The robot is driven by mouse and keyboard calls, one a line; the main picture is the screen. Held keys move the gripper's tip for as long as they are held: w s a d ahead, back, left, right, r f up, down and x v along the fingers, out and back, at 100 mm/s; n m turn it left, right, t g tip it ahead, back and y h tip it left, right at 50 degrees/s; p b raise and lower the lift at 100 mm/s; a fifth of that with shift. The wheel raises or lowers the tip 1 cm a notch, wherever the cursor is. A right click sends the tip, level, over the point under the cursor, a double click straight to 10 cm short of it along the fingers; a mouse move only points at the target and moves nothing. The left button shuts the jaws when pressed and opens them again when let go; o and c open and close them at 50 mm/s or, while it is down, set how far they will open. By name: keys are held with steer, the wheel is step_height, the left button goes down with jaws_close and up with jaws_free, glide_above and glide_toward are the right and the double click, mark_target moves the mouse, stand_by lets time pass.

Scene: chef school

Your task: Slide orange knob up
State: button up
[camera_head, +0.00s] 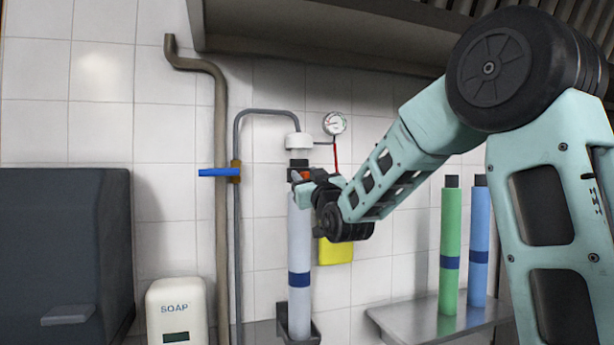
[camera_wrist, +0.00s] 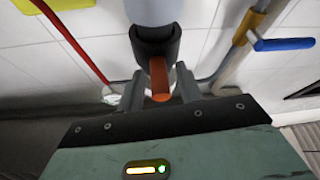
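The orange knob (camera_wrist: 159,82) sticks out from a black collar (camera_wrist: 155,42) on an upright pipe (camera_wrist: 155,12). In the head view the orange (camera_head: 306,175) shows only in part, just above the pale cylinder (camera_head: 300,240) with a blue band. My gripper (camera_wrist: 159,92) is around the knob in the wrist view, one finger on each side, with narrow gaps between fingers and knob. It looks open. In the head view my gripper (camera_head: 300,178) is at the top of the pale cylinder, and my wrist hides part of the knob and collar.
A white cap (camera_head: 299,141) and gauge (camera_head: 334,123) are above my gripper. A red tube (camera_wrist: 75,42) runs beside it. A blue-handled valve (camera_head: 218,172) is on the left pipe. Green (camera_head: 450,240) and blue (camera_head: 479,245) cylinders stand on the right shelf.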

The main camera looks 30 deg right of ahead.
jaws_close()
steer(key=shift+r, duration=2.65)
steer(key=shift+o, duration=1.2)
jaws_free()
steer(key=shift+f, duration=0.1)
steer(key=shift+s+a+f+b, duration=0.1)
steer(key=shift+s+f+b, duration=0.25)
steer(key=shift+s, duration=0.15)
steer(key=v, duration=1.6)
steer(key=shift+b, duration=0.35)
